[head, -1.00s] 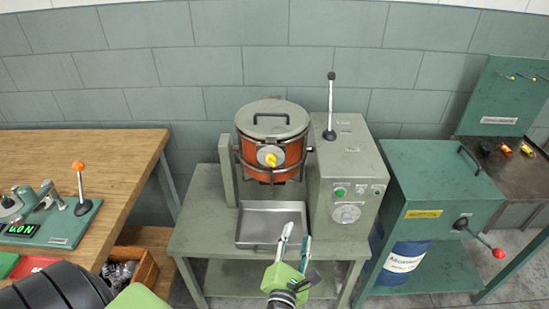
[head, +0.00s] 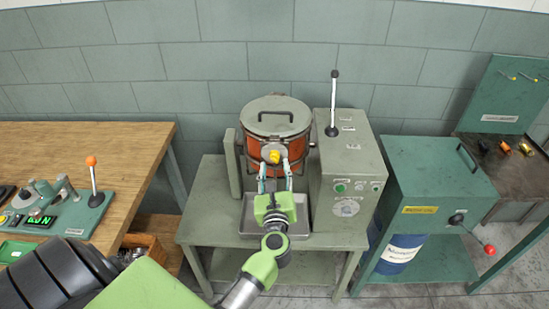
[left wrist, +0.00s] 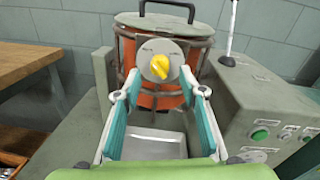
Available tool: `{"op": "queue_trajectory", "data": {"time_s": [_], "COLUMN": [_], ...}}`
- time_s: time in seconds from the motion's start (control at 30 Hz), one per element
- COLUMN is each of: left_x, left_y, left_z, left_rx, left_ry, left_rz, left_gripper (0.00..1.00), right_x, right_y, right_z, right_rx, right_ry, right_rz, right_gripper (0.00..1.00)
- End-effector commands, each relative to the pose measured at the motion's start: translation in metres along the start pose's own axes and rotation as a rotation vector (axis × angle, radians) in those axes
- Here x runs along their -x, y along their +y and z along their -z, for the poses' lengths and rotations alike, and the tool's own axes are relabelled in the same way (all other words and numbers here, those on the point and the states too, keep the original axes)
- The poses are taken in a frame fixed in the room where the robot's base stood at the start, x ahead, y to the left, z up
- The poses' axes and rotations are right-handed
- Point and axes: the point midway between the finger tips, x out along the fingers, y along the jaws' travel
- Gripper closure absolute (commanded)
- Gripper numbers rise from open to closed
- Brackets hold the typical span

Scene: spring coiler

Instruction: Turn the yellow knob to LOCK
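The yellow knob (head: 274,156) sits on a round grey plate on the front of the orange drum (head: 263,145). It also shows in the left wrist view (left wrist: 160,66), where its pointer is tilted; the plate's lettering is too small to read. My left gripper (head: 275,180) is in front of the drum, just below the knob in the head view. In the left wrist view its two teal fingers (left wrist: 158,98) are apart with nothing between them, and the knob lies beyond their tips. My right gripper is not in view.
A metal tray (head: 226,226) lies below the drum on the green stand. The control box (head: 345,215) with a tall lever (head: 333,105) stands close on the right. A wooden table (head: 130,150) is at the left.

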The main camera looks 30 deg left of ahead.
Motion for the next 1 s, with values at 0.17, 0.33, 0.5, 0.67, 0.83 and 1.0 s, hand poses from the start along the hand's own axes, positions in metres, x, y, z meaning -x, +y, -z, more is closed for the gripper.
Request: {"op": "queue_trajectory", "data": {"time_s": [0.17, 0.33, 0.5, 0.67, 0.83, 1.0], "left_x": [-0.025, -0.034, -0.035, -0.034, -0.034, -0.034], "left_y": [0.000, 0.001, 0.001, 0.001, 0.001, 0.001], "left_z": [-0.001, 0.000, 0.000, 0.000, 0.000, 0.000], "left_rx": [-0.001, 0.000, 0.000, 0.000, -0.001, -0.007], "left_ry": [-0.001, 0.000, 0.000, 0.000, 0.000, 0.000], "left_rz": [0.000, -0.001, -0.001, -0.001, -0.001, -0.001], "left_gripper": [0.62, 0.62, 0.62, 0.75, 1.00, 1.00], "right_x": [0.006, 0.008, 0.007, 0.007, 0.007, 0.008], "right_y": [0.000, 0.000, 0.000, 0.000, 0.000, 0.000], "right_z": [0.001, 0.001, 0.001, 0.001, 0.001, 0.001], "right_rx": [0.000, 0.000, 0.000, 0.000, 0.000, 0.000], "right_ry": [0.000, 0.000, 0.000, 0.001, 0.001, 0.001], "right_rz": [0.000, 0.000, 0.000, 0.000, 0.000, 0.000], "right_gripper": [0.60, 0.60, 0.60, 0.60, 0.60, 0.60]}}
